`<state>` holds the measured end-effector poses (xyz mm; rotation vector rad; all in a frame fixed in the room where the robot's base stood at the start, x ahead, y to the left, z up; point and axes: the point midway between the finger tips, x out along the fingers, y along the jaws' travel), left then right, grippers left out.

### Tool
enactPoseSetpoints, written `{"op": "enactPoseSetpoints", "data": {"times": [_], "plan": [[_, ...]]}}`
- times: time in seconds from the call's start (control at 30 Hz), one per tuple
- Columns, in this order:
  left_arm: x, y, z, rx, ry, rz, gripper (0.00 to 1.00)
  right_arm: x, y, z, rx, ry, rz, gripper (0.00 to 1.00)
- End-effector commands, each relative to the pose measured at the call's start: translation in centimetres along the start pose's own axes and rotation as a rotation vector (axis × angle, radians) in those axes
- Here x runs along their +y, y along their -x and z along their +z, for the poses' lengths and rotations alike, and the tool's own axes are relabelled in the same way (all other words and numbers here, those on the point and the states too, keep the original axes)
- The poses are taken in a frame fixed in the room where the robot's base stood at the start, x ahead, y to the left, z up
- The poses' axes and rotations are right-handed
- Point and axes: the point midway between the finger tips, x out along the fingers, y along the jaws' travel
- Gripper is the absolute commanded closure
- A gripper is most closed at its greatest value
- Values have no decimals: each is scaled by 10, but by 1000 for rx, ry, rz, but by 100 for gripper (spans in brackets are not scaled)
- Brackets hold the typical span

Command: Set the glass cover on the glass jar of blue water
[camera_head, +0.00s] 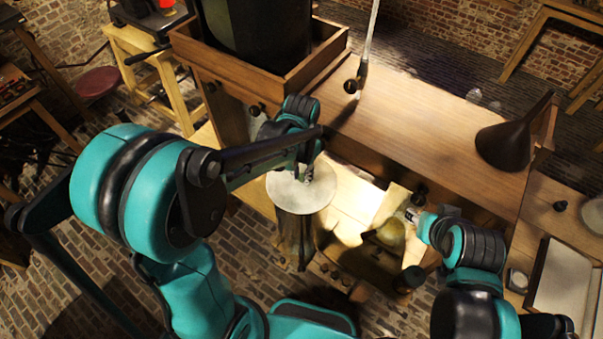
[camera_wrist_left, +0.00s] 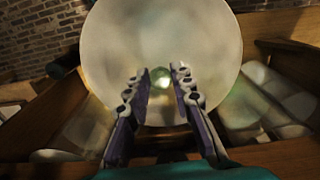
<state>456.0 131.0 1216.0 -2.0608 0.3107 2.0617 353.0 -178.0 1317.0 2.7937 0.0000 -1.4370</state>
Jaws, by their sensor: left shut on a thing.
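The glass cover (camera_head: 290,193) is a pale round disc with a small clear knob (camera_wrist_left: 161,78). My left gripper (camera_head: 308,172) is shut on the knob from above; its two fingers (camera_wrist_left: 160,85) stand on either side of it in the left wrist view. The cover looks about level. A dark, see-through cylinder (camera_head: 293,238), seemingly the glass jar, shows directly below the disc. I cannot tell whether they touch, and no blue water is clear. My right gripper (camera_head: 408,214) is beside a yellowish rounded vessel (camera_head: 391,233); its finger opening is too small to judge.
A wooden bench (camera_head: 440,130) lies behind, with a dark funnel (camera_head: 505,145) at right and a thin upright rod (camera_head: 369,45). A large dark vessel (camera_head: 262,30) stands in a wooden tray at back left. A pale tray (camera_head: 562,275) lies at far right.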

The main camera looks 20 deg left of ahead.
Motion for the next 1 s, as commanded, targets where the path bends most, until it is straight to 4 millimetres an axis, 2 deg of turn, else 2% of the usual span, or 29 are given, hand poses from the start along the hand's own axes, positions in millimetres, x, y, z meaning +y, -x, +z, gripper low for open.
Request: {"op": "enactPoseSetpoints", "data": {"times": [0.27, 0.3, 0.63, 1.0], "plan": [[0, -6, 0, 0, 0, 0, 100, 0, -5, 4, 0, 0, 0, 60], [0, -6, 0, 0, 0, 0, 69, 0, -4, 3, 0, 0, 0, 60], [0, -3, 0, 0, 0, 0, 69, 0, -2, 2, 0, 0, 0, 60], [0, 29, 0, 0, 0, 0, 69, 0, 16, -12, 0, 0, 0, 60]]}}
